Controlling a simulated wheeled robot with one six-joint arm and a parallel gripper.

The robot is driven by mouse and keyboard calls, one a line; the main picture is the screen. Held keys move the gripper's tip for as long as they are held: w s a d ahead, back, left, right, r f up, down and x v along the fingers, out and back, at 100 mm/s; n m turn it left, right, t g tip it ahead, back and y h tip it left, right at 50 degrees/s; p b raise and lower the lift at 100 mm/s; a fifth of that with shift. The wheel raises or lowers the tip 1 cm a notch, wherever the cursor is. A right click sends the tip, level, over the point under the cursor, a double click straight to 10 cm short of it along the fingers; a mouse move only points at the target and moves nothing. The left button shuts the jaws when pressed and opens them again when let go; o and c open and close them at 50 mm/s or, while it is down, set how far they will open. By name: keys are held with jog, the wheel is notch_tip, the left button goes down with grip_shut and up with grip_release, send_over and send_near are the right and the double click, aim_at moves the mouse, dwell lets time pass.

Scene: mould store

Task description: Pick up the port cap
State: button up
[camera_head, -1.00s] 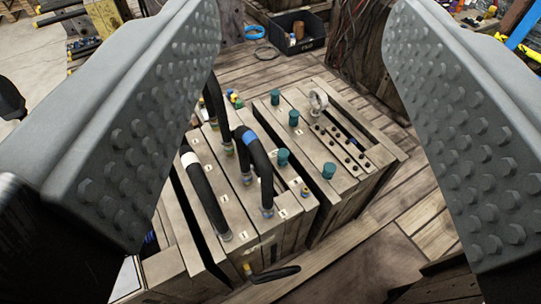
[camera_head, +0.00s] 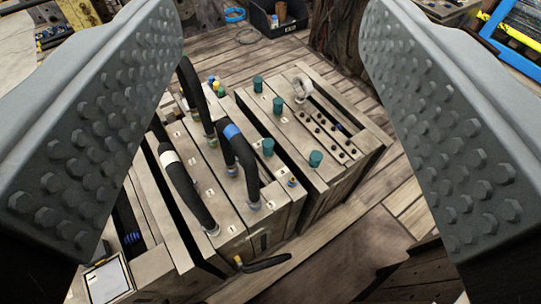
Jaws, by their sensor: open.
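My gripper (camera_head: 272,30) is open, with one studded grey jaw at each side of the view. The caps show in the gap between the jaws, and nothing is held. No jaw touches a cap.
A pale ring fitting (camera_head: 302,88) stands behind the right caps. A dark bin (camera_head: 280,14) stands behind on the plank floor.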

jog(key=w+f+g, duration=0.4)
jog(key=w+f, duration=0.2)
jog(key=w, duration=0.5)
jog(key=n+g, duration=0.4)
jog(key=g, duration=0.9)
send_over(268, 142)
notch_tip(268, 142, down, 25)
jog(key=f, duration=1.1)
jog(key=shift+w+d+f, duration=0.15)
jog(key=shift+d+f, duration=0.1)
jog(key=shift+f, duration=0.05)
jog(key=shift+a+f, duration=0.15)
jog(key=shift+f, duration=1.2)
jog(key=shift+a+f, duration=0.1)
jog(key=shift+f, duration=1.2)
grip_shut()
